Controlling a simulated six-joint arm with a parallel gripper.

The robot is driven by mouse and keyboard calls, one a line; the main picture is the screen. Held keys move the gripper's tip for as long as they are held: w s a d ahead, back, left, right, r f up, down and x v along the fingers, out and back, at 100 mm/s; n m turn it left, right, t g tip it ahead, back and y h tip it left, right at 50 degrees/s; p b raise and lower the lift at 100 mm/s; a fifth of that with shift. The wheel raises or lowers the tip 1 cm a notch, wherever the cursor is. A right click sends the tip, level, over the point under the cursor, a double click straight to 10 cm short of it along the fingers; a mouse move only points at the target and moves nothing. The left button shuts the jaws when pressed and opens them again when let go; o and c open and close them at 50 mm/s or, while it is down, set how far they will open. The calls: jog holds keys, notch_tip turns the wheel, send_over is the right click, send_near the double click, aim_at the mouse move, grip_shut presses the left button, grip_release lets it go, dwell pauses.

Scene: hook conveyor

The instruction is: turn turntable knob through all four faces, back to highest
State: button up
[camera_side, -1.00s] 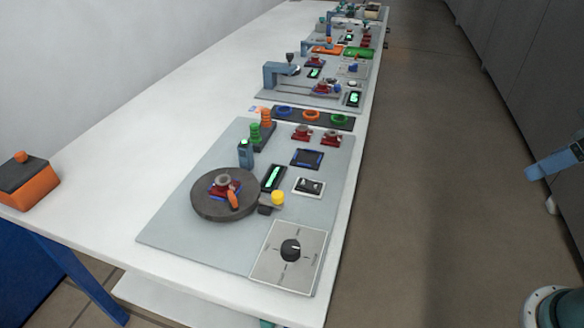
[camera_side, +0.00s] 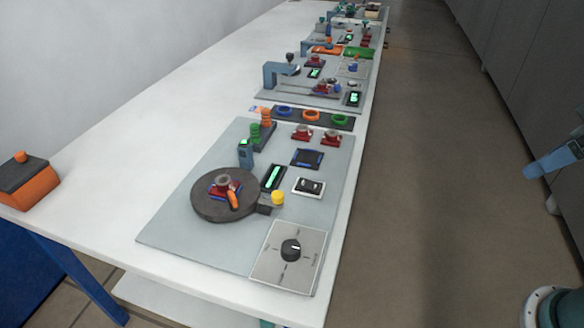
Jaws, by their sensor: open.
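The turntable (camera_side: 207,207) is a dark round disc on the near grey panel. It carries a small red and blue fixture with a grey ring (camera_side: 223,181) and an orange part (camera_side: 233,199). The black knob (camera_side: 290,250) sits on a square light plate (camera_side: 270,270) with marks around it, at the panel's front right corner. A small green-lit display (camera_side: 273,177) stands beside the turntable; its reading is too small to tell. My gripper (camera_side: 541,187) is partly in view at the right edge, open and empty, well away from the knob and past the table's edge.
A yellow button (camera_side: 278,198) and a white-framed switch (camera_side: 309,187) lie between knob and red parts (camera_side: 302,133). Green and orange stacked pieces (camera_side: 266,118) stand behind. An orange box (camera_side: 28,182) is at left. Further stations line the white table (camera_side: 180,130). The aisle is clear.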

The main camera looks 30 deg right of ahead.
jog(key=w+a+r+n+g, duration=0.2)
jog(key=w+a+n, duration=0.35)
jog(key=w, duration=0.25)
jog(key=n+g, duration=0.4)
jog(key=n, duration=1.4)
send_over(291, 247)
notch_tip(291, 247, down, 16)
jog(key=shift+f, duration=0.2)
notch_tip(291, 247, down, 14)
jog(key=shift+r, duration=0.25)
jog(key=c, duration=1)
